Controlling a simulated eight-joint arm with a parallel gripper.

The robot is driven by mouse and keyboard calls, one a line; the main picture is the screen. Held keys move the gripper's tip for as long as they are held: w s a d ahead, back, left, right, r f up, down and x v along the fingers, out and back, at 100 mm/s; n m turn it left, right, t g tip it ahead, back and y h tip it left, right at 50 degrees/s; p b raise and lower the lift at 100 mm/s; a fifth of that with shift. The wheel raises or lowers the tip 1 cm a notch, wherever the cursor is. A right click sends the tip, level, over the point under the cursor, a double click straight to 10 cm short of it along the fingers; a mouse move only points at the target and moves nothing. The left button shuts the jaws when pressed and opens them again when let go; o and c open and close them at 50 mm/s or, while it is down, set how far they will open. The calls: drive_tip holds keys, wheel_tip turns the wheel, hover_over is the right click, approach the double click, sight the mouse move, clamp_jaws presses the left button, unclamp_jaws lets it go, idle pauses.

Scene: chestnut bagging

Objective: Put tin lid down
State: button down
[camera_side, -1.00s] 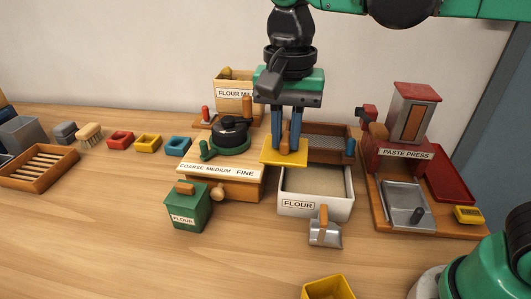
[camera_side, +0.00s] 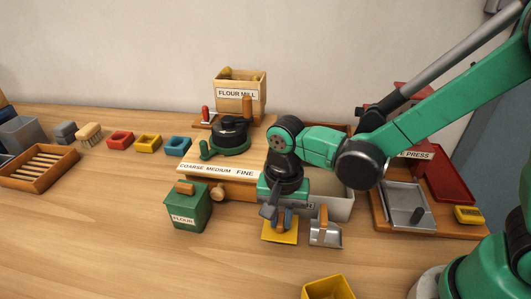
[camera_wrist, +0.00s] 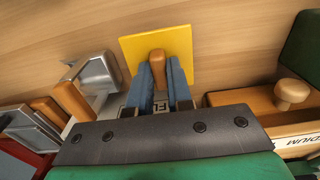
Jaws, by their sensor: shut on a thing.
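The tin lid is a yellow square plate (camera_side: 280,231) with a wooden knob. I cannot tell whether the lid touches the table.
The flour mill (camera_side: 232,130) stands behind left on its wooden base. The paste press tray (camera_side: 405,200) is to the right. A yellow box (camera_side: 328,288) sits at the front edge. Bare table lies in front and to the left.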

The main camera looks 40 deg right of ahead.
sight(281, 219)
drive_tip(key=shift+f, duration=0.8)
drive_tip(key=shift+f, duration=0.1)
drive_tip(key=c, duration=0.8)
unclamp_jaws()
wheel_tip(281, 219, up, 12)
drive_tip(key=s+d+n+t, duration=0.2)
drive_tip(key=d+n+t, duration=0.5)
drive_tip(key=d+n, duration=0.2)
drive_tip(key=shift+d+r, duration=0.25)
drive_tip(key=shift+d, duration=0.6)
